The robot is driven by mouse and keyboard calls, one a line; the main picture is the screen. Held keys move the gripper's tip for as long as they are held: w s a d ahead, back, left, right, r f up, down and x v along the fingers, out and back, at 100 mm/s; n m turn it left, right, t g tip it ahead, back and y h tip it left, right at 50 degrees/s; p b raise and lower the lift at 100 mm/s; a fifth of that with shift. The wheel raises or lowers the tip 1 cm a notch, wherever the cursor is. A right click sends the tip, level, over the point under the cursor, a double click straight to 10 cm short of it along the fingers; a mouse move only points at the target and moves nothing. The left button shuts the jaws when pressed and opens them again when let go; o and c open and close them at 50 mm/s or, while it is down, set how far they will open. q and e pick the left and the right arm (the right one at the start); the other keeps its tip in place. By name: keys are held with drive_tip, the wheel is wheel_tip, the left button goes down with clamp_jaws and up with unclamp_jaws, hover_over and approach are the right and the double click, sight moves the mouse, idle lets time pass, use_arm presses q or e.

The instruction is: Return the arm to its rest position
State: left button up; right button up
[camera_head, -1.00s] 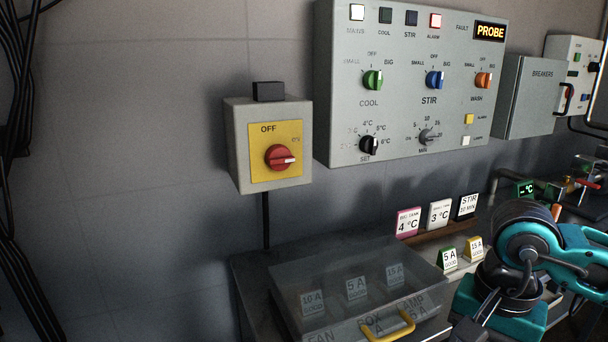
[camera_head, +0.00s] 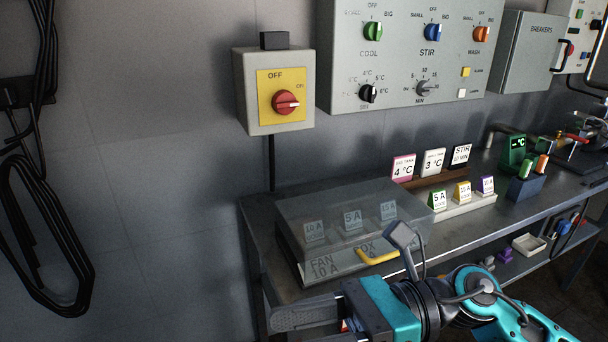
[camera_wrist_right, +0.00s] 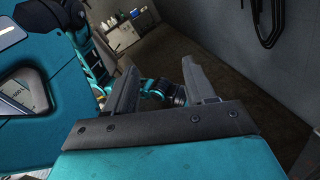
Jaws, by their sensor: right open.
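My right arm, teal and black, comes in from the lower right of the head view. Its right gripper (camera_head: 305,316) points left at the bottom, in front of the bench's near left corner. In the right wrist view the right gripper (camera_wrist_right: 162,88) shows two grey fingers standing apart with nothing between them, so it is open and empty. Behind the fingers lies a dark floor, and teal parts of my own body show. My left gripper is not in the head view.
A clear fuse box (camera_head: 350,197) with a yellow handle (camera_head: 379,257) stands on the bench (camera_head: 470,222) just behind the right arm. The red rotary switch (camera_head: 285,102) and grey control panel (camera_head: 410,60) hang on the wall. Cables (camera_head: 40,235) hang at left.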

drive_tip(key=w+d+f+m+t+h, duration=0.1)
drive_tip(key=w+d+m+t, duration=0.3)
drive_tip(key=m+t, duration=0.85)
drive_tip(key=w+d+f+m+t+h, duration=0.15)
drive_tip(key=w+m+t, duration=0.55)
drive_tip(key=m, duration=1)
drive_tip(key=s+d+f+m+g+h, duration=0.1)
drive_tip(key=s+d+f+m+h, duration=0.25)
drive_tip(key=f+m, duration=0.4)
drive_tip(key=s+d+f+m+g+h, duration=0.2)
drive_tip(key=d+f+m+h, duration=0.15)
drive_tip(key=f+m, duration=0.4)
drive_tip(key=s+d+f+m+g+h, duration=0.1)
drive_tip(key=s+d+f+m+h, duration=0.3)
drive_tip(key=f, duration=0.5)
use_arm(q)
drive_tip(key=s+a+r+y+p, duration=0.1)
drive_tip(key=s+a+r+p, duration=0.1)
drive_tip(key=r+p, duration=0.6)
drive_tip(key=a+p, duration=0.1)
drive_tip(key=p, duration=0.4)
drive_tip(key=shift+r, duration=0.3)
use_arm(e)
wheel_tip(320, 180, up, 8)
drive_tip(key=s+d+m+h, duration=0.1)
drive_tip(key=h, duration=0.1)
drive_tip(key=shift+d+m+g, duration=0.2)
drive_tip(key=shift+m+g, duration=0.15)
drive_tip(key=shift+g, duration=0.1)
